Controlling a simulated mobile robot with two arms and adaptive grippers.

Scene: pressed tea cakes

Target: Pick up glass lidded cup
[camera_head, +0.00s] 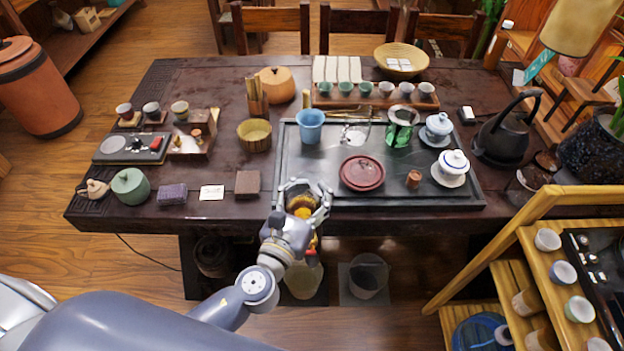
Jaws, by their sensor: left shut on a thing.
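My left gripper (303,197) is at the front edge of the dark tea tray (420,196), near the table's near side. Its fingers are closed around a small glass cup (303,212) with amber contents. The fingers hide much of the cup, and I cannot tell whether a lid sits on it or whether it is off the tray. My right gripper does not show.
A black kettle (503,137) is at the right. A brown block (248,183) lies left of the gripper. A wooden shelf (540,225) stands at the lower right.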

